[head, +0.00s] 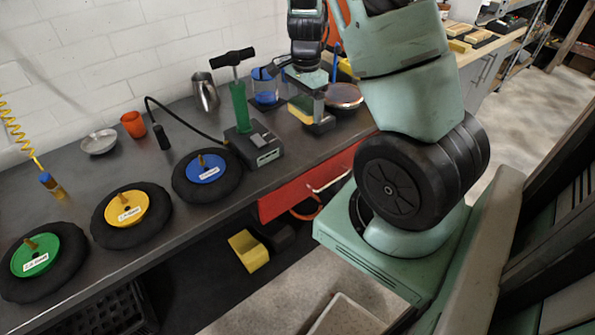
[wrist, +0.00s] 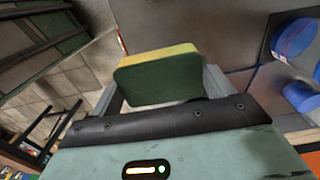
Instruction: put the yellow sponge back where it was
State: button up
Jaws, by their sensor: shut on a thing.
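The yellow sponge (wrist: 158,78), with a dark green face and a yellow edge, sits between the two fingers of my gripper (wrist: 160,88) in the wrist view. In the head view my gripper (head: 307,100) points down over the back right part of the dark workbench (head: 185,140). It is shut on the sponge, whose yellow part (head: 300,114) shows at the fingertips. The sponge is low over the bench. I cannot tell whether it touches the top.
A blue container (head: 264,90) stands left of my gripper, and a copper-coloured round pan (head: 345,96) right of it. A green pump-like tool (head: 239,108) and a metal pitcher (head: 205,92) stand further left. Wheels with coloured hubs (head: 207,172) line the front; a red drawer (head: 285,198) is below.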

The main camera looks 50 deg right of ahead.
send_over(303, 145)
notch_tip(303, 145, down, 6)
jog(key=shift+s+a+r, duration=0.1)
jog(key=shift+f+b, duration=0.35)
jog(key=shift+f, duration=1.8)
